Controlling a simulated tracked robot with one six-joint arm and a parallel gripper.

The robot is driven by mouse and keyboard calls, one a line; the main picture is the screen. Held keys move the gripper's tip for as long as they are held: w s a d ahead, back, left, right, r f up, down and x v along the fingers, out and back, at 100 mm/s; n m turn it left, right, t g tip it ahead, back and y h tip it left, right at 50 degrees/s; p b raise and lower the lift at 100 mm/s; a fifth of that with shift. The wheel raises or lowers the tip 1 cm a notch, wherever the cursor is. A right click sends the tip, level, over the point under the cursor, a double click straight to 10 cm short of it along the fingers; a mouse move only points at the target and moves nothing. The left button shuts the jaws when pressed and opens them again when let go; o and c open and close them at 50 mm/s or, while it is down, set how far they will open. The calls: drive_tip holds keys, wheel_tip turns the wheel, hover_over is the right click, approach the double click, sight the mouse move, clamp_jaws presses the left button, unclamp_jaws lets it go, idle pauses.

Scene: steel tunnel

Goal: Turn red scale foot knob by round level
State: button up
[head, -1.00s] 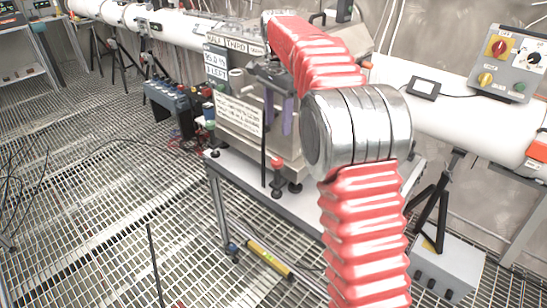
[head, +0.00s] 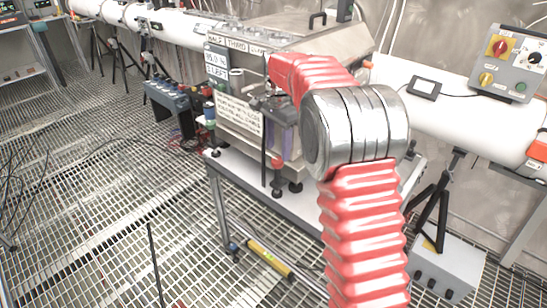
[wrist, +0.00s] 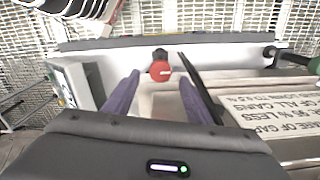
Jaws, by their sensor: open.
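The red scale foot knob (head: 277,162) sits on a black foot at the front edge of the bench under the steel box. In the wrist view the red knob (wrist: 160,71), with a pale mark on its face, lies ahead between the fingers. My gripper (head: 285,140) is open and empty, with purple fingers pointing down above the knob. In the wrist view my gripper (wrist: 160,97) has a finger on each side, apart from the knob. I cannot make out the round level.
A thin black rod (head: 263,140) stands close to the knob; the rod (wrist: 191,80) also shows beside the right finger. A lettered sign plate (head: 238,112) is on the box front. A green knob (wrist: 314,66) is at the far right. Open grating floor lies in front.

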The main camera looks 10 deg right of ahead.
sight(278, 160)
drive_tip(key=shift+f, duration=2.2)
drive_tip(key=c, duration=1)
drive_tip(key=shift+a, duration=0.45)
drive_tip(key=shift+d, duration=0.55)
drive_tip(key=shift+c, duration=0.2)
